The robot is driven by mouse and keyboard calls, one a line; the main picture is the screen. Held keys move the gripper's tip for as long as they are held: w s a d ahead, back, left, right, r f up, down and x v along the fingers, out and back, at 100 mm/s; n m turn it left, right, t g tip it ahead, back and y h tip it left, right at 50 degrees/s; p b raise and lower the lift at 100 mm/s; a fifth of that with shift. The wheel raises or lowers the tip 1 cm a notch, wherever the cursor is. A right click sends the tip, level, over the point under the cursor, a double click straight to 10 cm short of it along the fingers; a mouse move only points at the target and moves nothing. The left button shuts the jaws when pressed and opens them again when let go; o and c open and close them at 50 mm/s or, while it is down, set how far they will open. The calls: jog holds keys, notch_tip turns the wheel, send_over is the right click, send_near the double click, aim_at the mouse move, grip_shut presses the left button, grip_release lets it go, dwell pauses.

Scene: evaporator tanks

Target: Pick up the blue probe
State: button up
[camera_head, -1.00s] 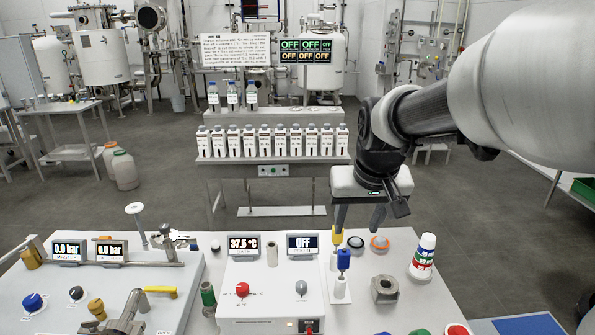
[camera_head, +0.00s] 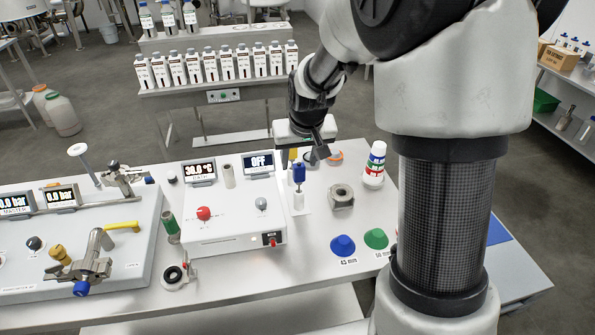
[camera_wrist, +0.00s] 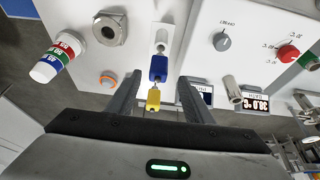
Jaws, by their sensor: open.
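The blue probe (camera_head: 299,173) stands upright in a white holder (camera_head: 298,202) on the bench, right of the white control box. In the wrist view the blue probe (camera_wrist: 158,68) shows in front of my fingertips, roughly centred between them. A yellow probe (camera_head: 293,154) is just behind it; in the wrist view it (camera_wrist: 153,99) lies between my fingers, nearer my palm. My gripper (camera_head: 302,153) is over the two probes, pointing down. In the wrist view my gripper (camera_wrist: 159,80) is open, with space on both sides of the probes and no contact visible.
The control box (camera_head: 232,218) with knobs and displays is left of the probes. A metal ring fitting (camera_head: 341,197), striped bottle (camera_head: 375,164), orange-topped item (camera_head: 335,156), blue cone (camera_head: 343,246) and green cone (camera_head: 376,238) are to the right or front.

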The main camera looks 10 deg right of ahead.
aim_at(300, 166)
jog(key=x, duration=0.4)
jog(key=shift+w+d+f, duration=0.1)
jog(key=shift+d+f, duration=0.1)
jog(key=shift+f, duration=0.2)
